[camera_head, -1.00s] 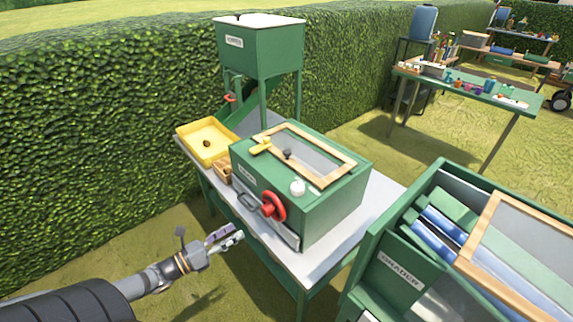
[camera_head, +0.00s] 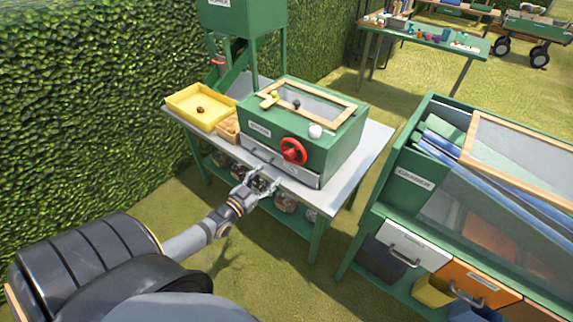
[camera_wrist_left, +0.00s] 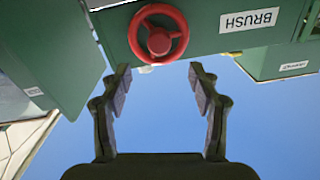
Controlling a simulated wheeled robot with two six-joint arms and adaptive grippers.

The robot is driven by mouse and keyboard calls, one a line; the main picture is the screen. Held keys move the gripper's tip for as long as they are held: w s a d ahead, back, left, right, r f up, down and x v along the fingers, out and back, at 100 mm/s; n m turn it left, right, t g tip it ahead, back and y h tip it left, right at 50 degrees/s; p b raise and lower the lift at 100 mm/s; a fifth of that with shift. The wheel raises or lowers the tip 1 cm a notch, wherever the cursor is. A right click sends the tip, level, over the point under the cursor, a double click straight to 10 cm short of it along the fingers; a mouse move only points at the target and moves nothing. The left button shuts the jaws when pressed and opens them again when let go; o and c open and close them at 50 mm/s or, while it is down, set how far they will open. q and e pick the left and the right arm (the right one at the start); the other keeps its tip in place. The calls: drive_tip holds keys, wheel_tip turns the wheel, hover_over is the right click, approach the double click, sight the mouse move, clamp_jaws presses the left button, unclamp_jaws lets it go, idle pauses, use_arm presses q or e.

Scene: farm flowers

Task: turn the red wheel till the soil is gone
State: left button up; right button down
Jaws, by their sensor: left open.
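The red wheel (camera_head: 293,151) is on the front face of a green box (camera_head: 330,150) with a framed clear lid. In the left wrist view the wheel (camera_wrist_left: 158,33) shows beyond the fingertips, beside a label reading BRUSH. My left gripper (camera_head: 262,180) is open and empty in front of the box, below and left of the wheel, apart from it. It also shows in the left wrist view (camera_wrist_left: 160,78), fingers spread. Whether soil is inside the box is too small to tell. My right gripper is not in view.
A yellow tray (camera_head: 196,93) with a brown lump sits left of the box, under the green hopper (camera_head: 236,30). A grey drawer front (camera_head: 270,163) is below the wheel. A green grader cabinet (camera_head: 398,190) stands at the right. Grass is open in front.

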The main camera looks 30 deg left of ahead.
sight(287, 158)
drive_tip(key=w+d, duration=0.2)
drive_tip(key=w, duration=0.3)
use_arm(q)
drive_tip(key=w+b, duration=0.1)
drive_tip(key=w, duration=0.2)
drive_tip(key=w+b, duration=0.2)
drive_tip(key=w, duration=0.2)
drive_tip(key=w+b, duration=0.2)
drive_tip(key=w, duration=0.1)
drive_tip(key=shift+w+d+f, duration=0.2)
drive_tip(key=shift+d, duration=0.15)
drive_tip(key=shift+w+r, duration=0.1)
drive_tip(key=shift+w, duration=0.15)
drive_tip(key=c, duration=1.2)
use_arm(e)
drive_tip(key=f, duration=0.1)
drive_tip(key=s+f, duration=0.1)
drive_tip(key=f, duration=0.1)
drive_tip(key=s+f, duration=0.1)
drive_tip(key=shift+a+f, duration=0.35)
